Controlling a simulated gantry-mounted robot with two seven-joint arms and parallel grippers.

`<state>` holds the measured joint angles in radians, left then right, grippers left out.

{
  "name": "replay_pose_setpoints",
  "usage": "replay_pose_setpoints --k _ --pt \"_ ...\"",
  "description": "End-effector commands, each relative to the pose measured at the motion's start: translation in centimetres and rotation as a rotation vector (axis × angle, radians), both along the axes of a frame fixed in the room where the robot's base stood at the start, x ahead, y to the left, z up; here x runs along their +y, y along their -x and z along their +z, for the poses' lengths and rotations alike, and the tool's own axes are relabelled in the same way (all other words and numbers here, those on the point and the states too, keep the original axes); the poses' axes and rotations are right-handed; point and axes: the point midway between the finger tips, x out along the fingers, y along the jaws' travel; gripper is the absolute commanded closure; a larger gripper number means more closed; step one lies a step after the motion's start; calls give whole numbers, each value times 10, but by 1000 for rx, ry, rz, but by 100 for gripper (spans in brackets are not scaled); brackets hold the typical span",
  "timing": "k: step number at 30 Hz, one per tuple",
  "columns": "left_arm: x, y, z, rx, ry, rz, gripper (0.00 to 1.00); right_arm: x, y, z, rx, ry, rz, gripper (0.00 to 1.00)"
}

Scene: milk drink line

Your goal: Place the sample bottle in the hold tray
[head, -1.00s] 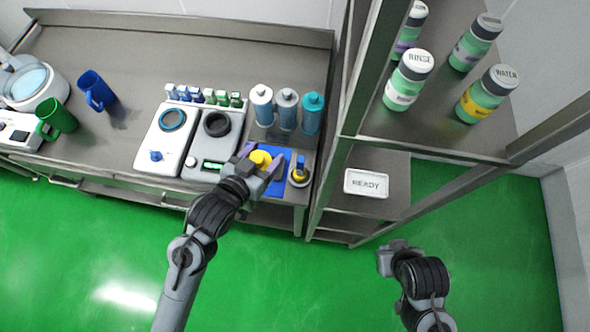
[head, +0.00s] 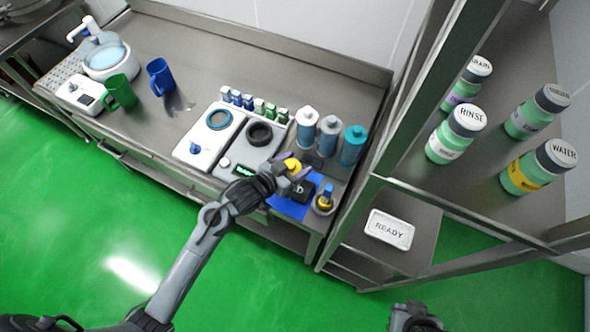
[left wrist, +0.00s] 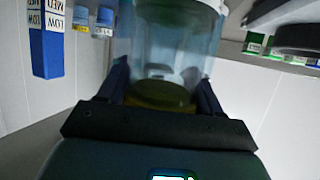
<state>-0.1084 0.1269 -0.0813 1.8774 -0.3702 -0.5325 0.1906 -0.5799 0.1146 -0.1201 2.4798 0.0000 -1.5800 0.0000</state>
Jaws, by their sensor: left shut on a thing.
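My left gripper (head: 294,170) is shut on the sample bottle, which shows in the head view as a yellow top (head: 291,163) between the fingers. In the left wrist view the bottle is a clear cylinder (left wrist: 168,45) between both fingers, with a dark yellow end near the palm. The gripper is above the bench, by the blue mat (head: 289,207). My right gripper is at the bottom edge of the head view (head: 412,318), partly cut off, its jaws unclear.
Several pump bottles (head: 328,136) stand behind the gripper. Two white and grey devices (head: 203,135) lie left. The shelf post (head: 352,215) rises between bench and shelves. A WATER jar (head: 535,168) stands above.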

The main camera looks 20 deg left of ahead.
Motion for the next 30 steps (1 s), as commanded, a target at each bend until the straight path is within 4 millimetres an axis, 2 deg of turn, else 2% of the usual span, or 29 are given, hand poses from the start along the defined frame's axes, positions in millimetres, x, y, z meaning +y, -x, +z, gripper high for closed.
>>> replay_pose_setpoints --k 7,16,29,30 --pt "2 -6 -8 -1 1 0 68 -2 0 -1 0 9 6 100" --pt "3 -5 -42 1 1 2 68 -2 0 -5 -1 11 7 100" --pt "2 -5 -47 -2 0 1 68 0 0 -5 0 1 1 100" --pt "2 -5 -46 -1 -1 1 29 0 0 -5 0 0 1 100"
